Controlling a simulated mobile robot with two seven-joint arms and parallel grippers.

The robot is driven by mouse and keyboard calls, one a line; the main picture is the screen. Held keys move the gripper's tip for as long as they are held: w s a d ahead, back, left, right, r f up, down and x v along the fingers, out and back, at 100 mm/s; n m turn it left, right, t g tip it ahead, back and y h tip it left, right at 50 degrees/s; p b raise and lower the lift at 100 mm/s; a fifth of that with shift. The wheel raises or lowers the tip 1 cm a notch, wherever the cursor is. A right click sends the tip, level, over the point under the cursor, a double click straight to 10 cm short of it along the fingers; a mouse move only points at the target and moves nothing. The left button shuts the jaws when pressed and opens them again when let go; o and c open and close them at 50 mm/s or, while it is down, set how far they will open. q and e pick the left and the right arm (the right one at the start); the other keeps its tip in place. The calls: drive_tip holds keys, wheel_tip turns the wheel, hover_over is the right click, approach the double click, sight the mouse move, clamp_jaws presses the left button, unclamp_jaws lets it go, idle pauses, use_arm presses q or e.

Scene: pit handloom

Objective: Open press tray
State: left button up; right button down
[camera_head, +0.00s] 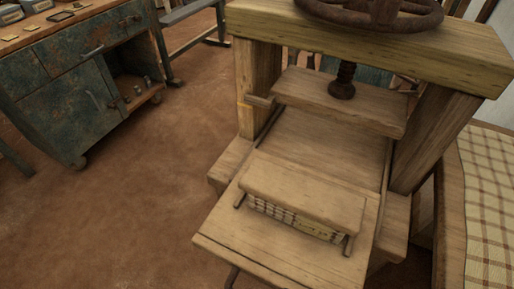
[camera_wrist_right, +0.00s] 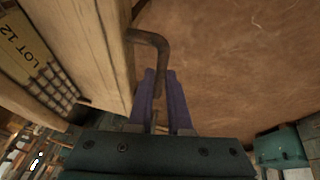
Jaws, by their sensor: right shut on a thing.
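The wooden press tray (camera_head: 285,257) sticks out from the front of the press, clear of the posts. A dark bent metal handle (camera_wrist_right: 150,38) projects from the wooden edge in the right wrist view. A dark bar low at the tray's front shows in the head view (camera_head: 232,277). My right gripper (camera_wrist_right: 161,78), with purple fingers, is shut on the handle, whose lower part runs between the fingers. A cloth bundle (camera_head: 290,217) lies on the tray under a wooden board (camera_head: 305,193); its "LOT 12" label (camera_wrist_right: 25,45) shows in the wrist view. My left gripper is not in view.
The press platen (camera_head: 340,102) hangs on a screw below the heavy top beam (camera_head: 380,42) and rusty wheel. A worn cabinet (camera_head: 75,95) stands at left, and checked cloth (camera_head: 487,190) lies at right. The earthen floor (camera_head: 120,220) at left is clear.

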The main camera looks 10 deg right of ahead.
drive_tip(key=shift+s, duration=0.1)
drive_tip(key=c, duration=0.8)
unclamp_jaws()
drive_tip(key=shift+c, duration=0.2)
drive_tip(key=p+v, duration=0.5)
drive_tip(key=v, duration=0.5)
